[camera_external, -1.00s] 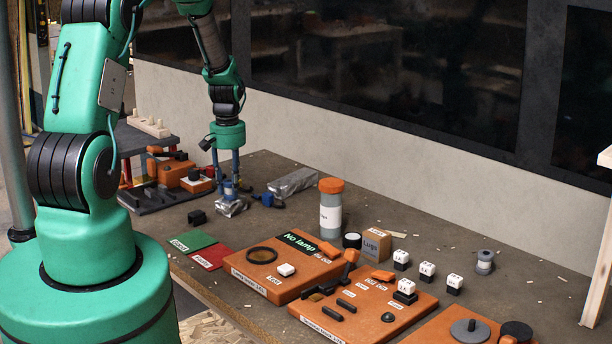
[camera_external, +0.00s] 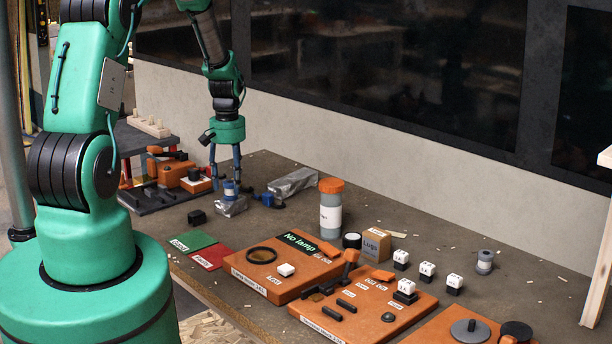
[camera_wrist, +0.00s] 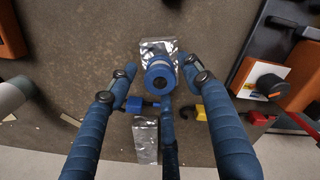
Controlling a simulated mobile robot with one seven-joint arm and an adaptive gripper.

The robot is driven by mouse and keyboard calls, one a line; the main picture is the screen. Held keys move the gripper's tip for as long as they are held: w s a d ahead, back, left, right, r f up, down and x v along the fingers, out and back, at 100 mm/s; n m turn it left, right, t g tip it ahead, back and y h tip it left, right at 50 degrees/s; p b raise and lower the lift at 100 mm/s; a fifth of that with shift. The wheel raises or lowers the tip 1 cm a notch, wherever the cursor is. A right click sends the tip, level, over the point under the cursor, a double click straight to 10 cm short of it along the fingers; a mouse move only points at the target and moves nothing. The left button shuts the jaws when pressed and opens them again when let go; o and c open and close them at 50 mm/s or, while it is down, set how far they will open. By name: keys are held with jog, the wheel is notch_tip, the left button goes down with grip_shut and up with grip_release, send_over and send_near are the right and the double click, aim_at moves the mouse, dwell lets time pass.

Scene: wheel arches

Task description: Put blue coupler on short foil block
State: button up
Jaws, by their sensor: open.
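The blue coupler (camera_external: 231,190), a short blue and pale cylinder, stands on the short foil block (camera_external: 232,208). In the wrist view the coupler (camera_wrist: 160,82) shows its round blue end with a dark hole, and the crumpled silver block (camera_wrist: 158,47) shows beyond it. My gripper (camera_external: 225,182) is open above and around the coupler. In the wrist view its blue fingers (camera_wrist: 160,70) stand on either side, with gaps to the coupler. Part of the block's top is hidden under the coupler.
A longer foil block (camera_external: 293,183) and a blue fitting (camera_external: 267,199) lie right of the short block. A black block (camera_external: 197,217) lies in front. A grey jar with orange lid (camera_external: 331,205) and orange boards (camera_external: 290,265) stand further right.

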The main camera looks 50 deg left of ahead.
aim_at(231, 182)
notch_tip(231, 182, up, 11)
jog(key=shift+f, duration=0.2)
dwell(0.8)
jog(key=shift+r, duration=0.1)
jog(key=s+d+r+m+t, duration=0.1)
jog(key=s+d+r+m, duration=0.15)
jog(key=d+r, duration=0.95)
jog(key=s+d+r+m+t, duration=0.1)
jog(key=s+d+r+m, duration=0.15)
jog(key=d+r, duration=0.85)
jog(key=s+d+r+m+t, duration=0.1)
jog(key=s+d+r+m, duration=0.1)
jog(key=s+d+r, duration=0.3)
jog(key=s+d+r+m+t, duration=0.2)
jog(key=s+d+r, duration=0.4)
jog(key=s+d, duration=0.5)
jog(key=s+m, duration=0.1)
jog(key=s, duration=0.7)
jog(key=shift+s+d+r+t, duration=0.15)
jog(key=shift+d+r+t, duration=0.05)
jog(key=shift+d+t, duration=0.1)
